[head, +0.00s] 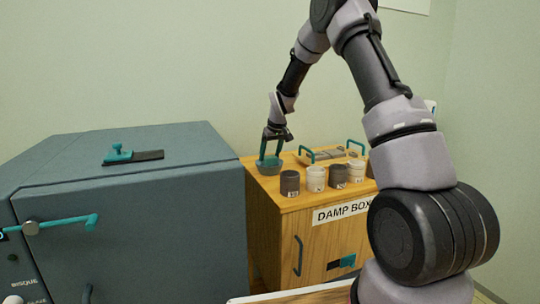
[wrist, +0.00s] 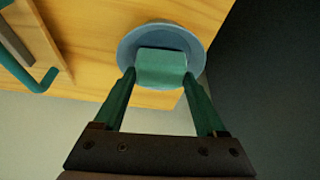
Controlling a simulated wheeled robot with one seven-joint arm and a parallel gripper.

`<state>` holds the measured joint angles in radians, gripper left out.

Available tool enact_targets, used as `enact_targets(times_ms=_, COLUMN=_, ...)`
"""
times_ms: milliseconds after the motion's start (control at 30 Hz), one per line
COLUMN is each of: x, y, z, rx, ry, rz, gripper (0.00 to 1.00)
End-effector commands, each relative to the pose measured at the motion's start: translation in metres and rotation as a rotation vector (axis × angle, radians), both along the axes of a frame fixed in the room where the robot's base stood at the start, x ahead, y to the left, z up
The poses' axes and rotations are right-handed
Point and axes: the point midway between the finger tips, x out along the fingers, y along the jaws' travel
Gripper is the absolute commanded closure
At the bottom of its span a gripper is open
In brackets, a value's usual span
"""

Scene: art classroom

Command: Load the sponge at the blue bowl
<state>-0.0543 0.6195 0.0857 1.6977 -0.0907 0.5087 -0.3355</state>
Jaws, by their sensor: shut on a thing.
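My gripper (wrist: 160,82) is shut on a teal-green sponge (wrist: 161,66), with one finger on each side of it. In the wrist view the sponge is over or inside the blue bowl (wrist: 130,47); I cannot tell whether it touches the bowl. The bowl stands on the wooden damp box top. In the head view my gripper (head: 270,158) points down at the bowl (head: 268,169), near the box's left back corner. The sponge is small there, between the fingertips.
Several small dark and pale jars (head: 316,178) stand along the front of the damp box (head: 262,222) top, right of the bowl. Teal handles and a panel lie behind them. A large blue-grey kiln-like cabinet (head: 130,225) stands close on the left.

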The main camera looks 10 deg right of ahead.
Motion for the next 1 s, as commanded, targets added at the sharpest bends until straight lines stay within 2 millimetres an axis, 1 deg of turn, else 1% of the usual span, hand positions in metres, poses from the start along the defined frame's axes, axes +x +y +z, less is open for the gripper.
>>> enact_targets(times_ms=1000, x=0.0000, y=0.0001, z=-0.0097, rx=0.000, ry=0.000, rz=0.000, gripper=0.71)
